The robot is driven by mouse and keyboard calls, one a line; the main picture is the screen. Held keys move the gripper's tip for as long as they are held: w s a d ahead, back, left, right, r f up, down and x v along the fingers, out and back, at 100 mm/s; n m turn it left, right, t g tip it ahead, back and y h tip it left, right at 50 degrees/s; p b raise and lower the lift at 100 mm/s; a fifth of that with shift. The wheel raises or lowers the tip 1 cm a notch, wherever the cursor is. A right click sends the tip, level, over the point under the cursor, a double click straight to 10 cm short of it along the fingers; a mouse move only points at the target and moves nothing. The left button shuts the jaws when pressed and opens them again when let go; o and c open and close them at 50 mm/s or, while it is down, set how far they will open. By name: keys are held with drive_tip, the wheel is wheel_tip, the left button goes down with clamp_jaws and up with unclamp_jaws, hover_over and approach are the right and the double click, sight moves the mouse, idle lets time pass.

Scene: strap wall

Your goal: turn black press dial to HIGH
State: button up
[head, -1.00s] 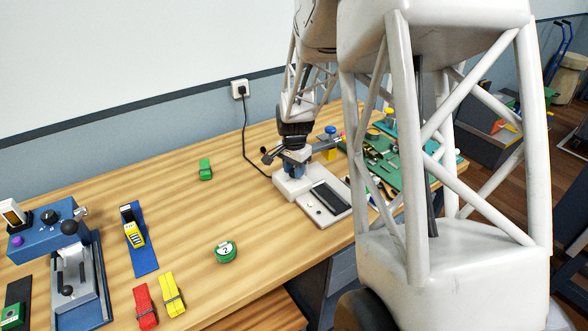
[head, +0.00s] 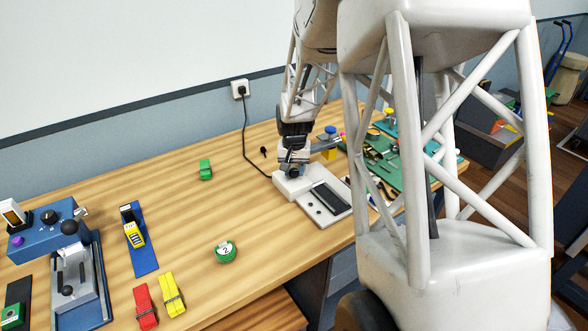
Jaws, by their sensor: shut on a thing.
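The white press (head: 287,187) stands on the table right of the middle, with a dark flat plate (head: 330,198) on its base. My gripper (head: 294,172) points down onto the press's rear block and is shut there. The black press dial is hidden behind the gripper's fingers, so its pointer and the HIGH mark cannot be read. A small black knob (head: 264,152) shows just left of the gripper.
A black cord (head: 244,125) runs from the wall socket (head: 240,89) to the press. A blue machine (head: 45,229) stands far left. A green round tin (head: 226,251) and clamps lie on the table. A green mat (head: 385,165) with tools lies to the right.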

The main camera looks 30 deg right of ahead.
sight(294, 170)
idle(0.3)
drive_tip(key=o, duration=0.9)
drive_tip(key=shift+o, duration=0.2)
drive_tip(key=shift+r, duration=0.15)
wheel_tip(294, 170, up, 7)
drive_tip(key=shift+f, duration=0.1)
drive_tip(key=shift+r, duration=0.4)
